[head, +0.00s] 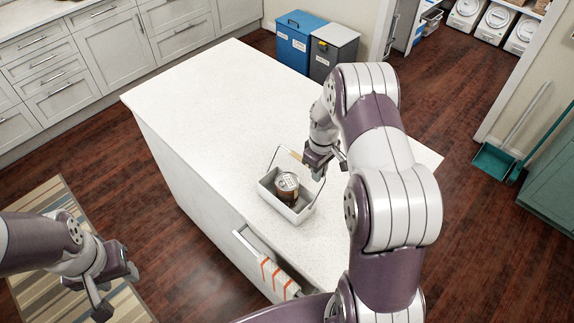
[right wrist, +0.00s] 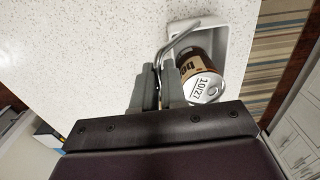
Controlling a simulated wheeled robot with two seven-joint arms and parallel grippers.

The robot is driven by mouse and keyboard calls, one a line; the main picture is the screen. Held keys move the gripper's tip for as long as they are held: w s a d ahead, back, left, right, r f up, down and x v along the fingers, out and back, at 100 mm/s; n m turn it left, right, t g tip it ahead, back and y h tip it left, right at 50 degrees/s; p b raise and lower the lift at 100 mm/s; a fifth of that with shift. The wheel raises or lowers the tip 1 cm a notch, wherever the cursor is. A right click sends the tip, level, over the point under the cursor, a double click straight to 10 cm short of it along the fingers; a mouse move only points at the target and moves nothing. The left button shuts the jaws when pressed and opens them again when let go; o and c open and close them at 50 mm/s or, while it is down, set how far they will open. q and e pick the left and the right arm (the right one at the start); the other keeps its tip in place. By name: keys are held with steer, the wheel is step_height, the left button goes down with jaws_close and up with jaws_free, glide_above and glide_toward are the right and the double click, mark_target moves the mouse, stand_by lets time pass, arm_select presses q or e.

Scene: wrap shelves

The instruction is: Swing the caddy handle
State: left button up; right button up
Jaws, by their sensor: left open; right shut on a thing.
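The white caddy (head: 294,212) stands on the island counter near its front edge, with a brown labelled can (head: 286,187) inside. Its thin wire handle (head: 324,186) is raised over the tray, with a light wooden-looking grip at the back. In the right wrist view the handle (right wrist: 181,37) runs from the caddy (right wrist: 240,40) to between my fingers, and the can (right wrist: 201,77) lies beside them. My right gripper (head: 328,163) is shut on the handle, behind and right of the can. My left gripper (head: 117,288) is open and empty, off the counter at lower left.
The white counter (head: 205,100) is clear behind and left of the caddy. A towel (head: 277,277) hangs on a rail at the island's front. Blue (head: 301,40) and grey (head: 333,50) bins stand on the floor behind. A striped rug (head: 50,240) lies at left.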

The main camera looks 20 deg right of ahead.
steer(key=shift+w+d+f+b, duration=0.2)
steer(key=shift+d+f+b, duration=0.3)
steer(key=shift+f, duration=0.1)
steer(key=shift+w+d+f+b, duration=0.15)
steer(key=shift+d+f+b, duration=0.3)
steer(key=shift+d+f, duration=0.1)
steer(key=shift+r, duration=0.1)
steer(key=shift+c, duration=0.2)
steer(key=shift+w+d+f+b, duration=0.15)
steer(key=shift+d+f+b, duration=0.2)
steer(key=shift+f, duration=0.2)
steer(key=o, duration=0.4)
steer(key=shift+r, duration=0.1)
